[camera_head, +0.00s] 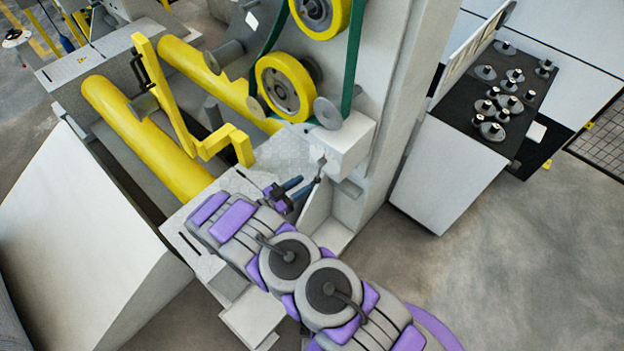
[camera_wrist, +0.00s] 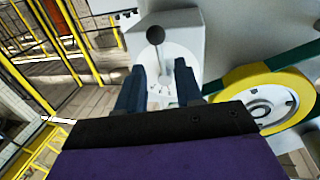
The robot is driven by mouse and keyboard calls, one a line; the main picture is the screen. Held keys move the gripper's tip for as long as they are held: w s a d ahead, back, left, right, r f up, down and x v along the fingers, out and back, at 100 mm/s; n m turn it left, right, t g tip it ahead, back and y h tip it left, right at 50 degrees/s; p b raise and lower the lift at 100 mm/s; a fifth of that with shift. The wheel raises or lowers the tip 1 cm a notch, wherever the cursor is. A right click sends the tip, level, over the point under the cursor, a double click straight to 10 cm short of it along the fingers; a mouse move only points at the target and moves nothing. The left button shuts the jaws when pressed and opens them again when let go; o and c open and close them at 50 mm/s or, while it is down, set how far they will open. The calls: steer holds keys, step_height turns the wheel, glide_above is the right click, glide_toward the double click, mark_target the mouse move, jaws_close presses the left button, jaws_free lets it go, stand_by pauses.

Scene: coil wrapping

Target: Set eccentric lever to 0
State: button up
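The eccentric lever (camera_wrist: 155,35) has a dark round knob on a thin rod. It stands in front of a pale round plate (camera_wrist: 178,53) on a light grey housing. In the head view the lever (camera_head: 321,167) sticks out from the lower front of the machine column. My gripper (camera_wrist: 160,68) is open, with two dark blue fingers apart and nothing seen held. In the wrist view the lever's rod appears between the fingertips and the knob lies above them. I cannot tell whether the fingers touch it. In the head view my gripper (camera_head: 294,186) is close beside the lever.
Yellow rollers (camera_head: 150,140) and a yellow bent bar (camera_head: 185,125) lie left of my arm. Yellow wheels (camera_head: 285,88) with a green belt (camera_head: 352,60) sit above the lever. The floor (camera_head: 500,270) at right is clear.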

mark_target(319, 172)
steer(key=shift+b+x, duration=0.4)
steer(key=shift+x, duration=2.2)
steer(key=shift+c, duration=0.4)
jaws_close()
steer(key=shift+a, duration=0.1)
